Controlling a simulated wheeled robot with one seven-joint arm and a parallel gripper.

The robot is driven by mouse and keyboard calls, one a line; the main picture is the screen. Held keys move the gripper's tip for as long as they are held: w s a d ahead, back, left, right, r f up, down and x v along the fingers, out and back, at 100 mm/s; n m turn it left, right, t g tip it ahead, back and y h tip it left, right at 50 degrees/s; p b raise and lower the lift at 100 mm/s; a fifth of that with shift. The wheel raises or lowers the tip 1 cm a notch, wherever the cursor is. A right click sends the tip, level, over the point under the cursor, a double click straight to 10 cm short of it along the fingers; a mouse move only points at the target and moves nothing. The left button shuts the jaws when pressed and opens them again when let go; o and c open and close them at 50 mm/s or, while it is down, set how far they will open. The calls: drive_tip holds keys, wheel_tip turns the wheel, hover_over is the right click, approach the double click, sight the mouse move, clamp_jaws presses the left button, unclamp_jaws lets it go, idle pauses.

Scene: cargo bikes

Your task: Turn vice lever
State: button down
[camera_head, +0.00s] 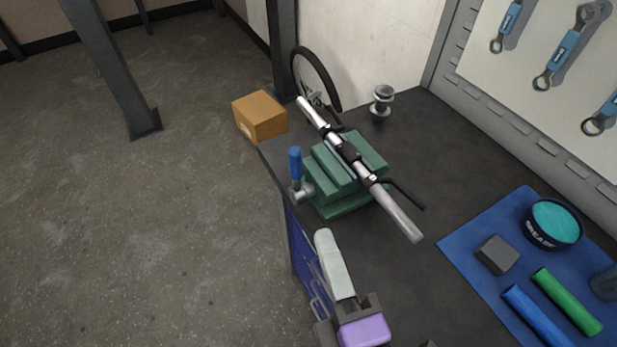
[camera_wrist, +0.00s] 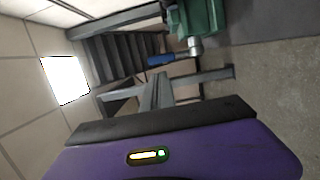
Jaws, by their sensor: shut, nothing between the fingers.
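A green vice (camera_head: 327,190) stands at the left edge of the dark workbench, with a metal bar clamped across its top. Its lever (camera_head: 295,163) has a blue grip and points upward from a silver hub on the vice's near left side. In the wrist view the lever (camera_wrist: 162,60) lies sideways, joined to the silver hub below the green vice body (camera_wrist: 203,18). My gripper (camera_head: 323,236) has pale fingers and a purple housing. Its fingers are shut and empty, nearer the camera than the lever and apart from it.
The workbench (camera_head: 400,285) carries a blue mat (camera_head: 465,240) with a grease tub (camera_head: 553,222), a grey block and coloured cylinders on the right. A silver part (camera_head: 381,102) stands behind the vice. A cardboard box (camera_head: 259,116) and bike wheel are beyond.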

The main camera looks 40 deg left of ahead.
sight(298, 167)
drive_tip(key=p+x, duration=0.3)
drive_tip(key=x, duration=0.7)
drive_tip(key=shift+w+a+r, duration=0.15)
drive_tip(key=shift+w+a, duration=0.05)
drive_tip(key=shift+a, duration=0.1)
drive_tip(key=shift+w+a+p, duration=0.35)
drive_tip(key=shift+w+a, duration=0.05)
drive_tip(key=shift+a, duration=0.15)
